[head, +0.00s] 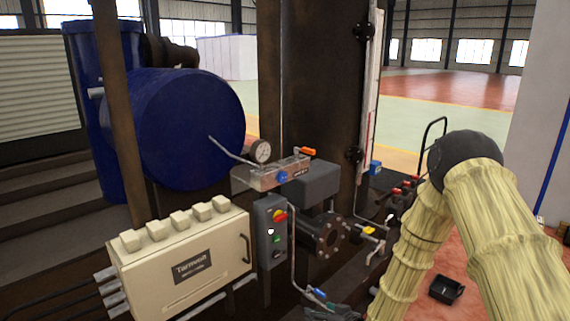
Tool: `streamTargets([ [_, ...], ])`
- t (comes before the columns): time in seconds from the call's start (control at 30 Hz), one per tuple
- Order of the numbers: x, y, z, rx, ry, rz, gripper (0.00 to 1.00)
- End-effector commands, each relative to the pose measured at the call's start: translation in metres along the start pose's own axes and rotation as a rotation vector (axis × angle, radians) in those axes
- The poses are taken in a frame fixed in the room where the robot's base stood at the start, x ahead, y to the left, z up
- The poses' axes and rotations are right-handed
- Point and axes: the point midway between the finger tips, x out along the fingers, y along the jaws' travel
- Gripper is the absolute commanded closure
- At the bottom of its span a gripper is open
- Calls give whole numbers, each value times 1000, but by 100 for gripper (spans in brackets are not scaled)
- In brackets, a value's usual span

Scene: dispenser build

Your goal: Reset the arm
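My arm, in a pale yellow ribbed cover with a dark joint at its top, fills the right side of the head view. It is bent, and its forearm runs down to the bottom edge. My gripper is not clearly in view, so its opening and anything in it cannot be seen.
A machine stands ahead, with a cream electrical box (185,262), a grey control box with buttons (270,232), a pressure gauge (261,151) and a blue tank (190,128). A dark post (322,90) rises behind. A small black tray (446,289) lies on the reddish floor.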

Motion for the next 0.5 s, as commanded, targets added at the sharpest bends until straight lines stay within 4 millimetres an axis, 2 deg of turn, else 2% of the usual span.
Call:
streamTargets([
  [0.03,-14,-5,26,28,-61,25,32],
  [0.2,-62,-14,112,115,-254,118,32],
  [0.37,-121,-28,182,186,-437,204,32],
  [0.5,-181,-42,235,239,-596,280,32],
])
